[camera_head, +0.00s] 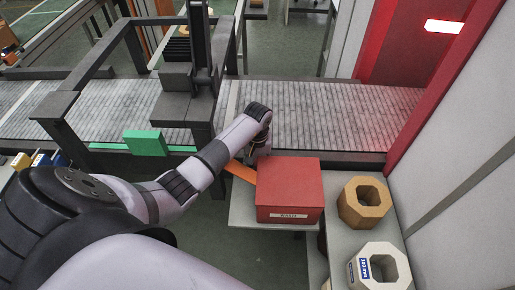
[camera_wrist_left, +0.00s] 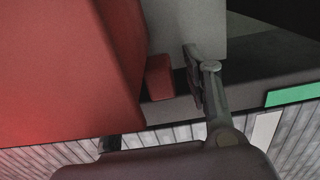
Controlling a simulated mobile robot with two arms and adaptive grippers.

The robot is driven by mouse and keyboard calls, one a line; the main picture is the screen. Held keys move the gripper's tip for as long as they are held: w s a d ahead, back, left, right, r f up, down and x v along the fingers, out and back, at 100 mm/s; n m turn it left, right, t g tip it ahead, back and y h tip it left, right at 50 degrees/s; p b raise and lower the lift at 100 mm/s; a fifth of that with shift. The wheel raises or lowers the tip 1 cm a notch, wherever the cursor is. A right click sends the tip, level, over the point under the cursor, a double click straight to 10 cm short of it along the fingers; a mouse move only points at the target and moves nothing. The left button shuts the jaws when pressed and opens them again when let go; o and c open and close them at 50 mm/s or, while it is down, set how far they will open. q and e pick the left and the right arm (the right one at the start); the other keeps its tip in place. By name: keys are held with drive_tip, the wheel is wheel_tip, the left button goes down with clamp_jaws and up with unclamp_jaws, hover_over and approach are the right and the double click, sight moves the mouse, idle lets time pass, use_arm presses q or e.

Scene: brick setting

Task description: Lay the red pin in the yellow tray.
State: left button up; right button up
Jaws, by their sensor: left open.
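My left gripper (camera_head: 262,146) is open behind the red box in the head view, its fingers mostly hidden by my arm and the box. In the left wrist view, one finger of the left gripper (camera_wrist_left: 198,78) shows at the right. A small red piece (camera_wrist_left: 160,77) lies beside that finger, close to the large red box; it may be the red pin, but I cannot tell. I see no gripper closed around it. I cannot make out a yellow tray in either view. My right gripper is not in view.
A red box labelled waste (camera_head: 289,187) stands on the grey table (camera_head: 244,213), with an orange strip (camera_head: 241,171) beside it. A tan octagonal ring (camera_head: 376,218) and a white one (camera_head: 362,281) stand right. A roller conveyor (camera_head: 335,112) runs behind; a green block (camera_head: 145,142) is left.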

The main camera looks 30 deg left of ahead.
use_arm(q)
clamp_jaws()
idle(0.5)
drive_tip(key=shift+r, duration=0.1)
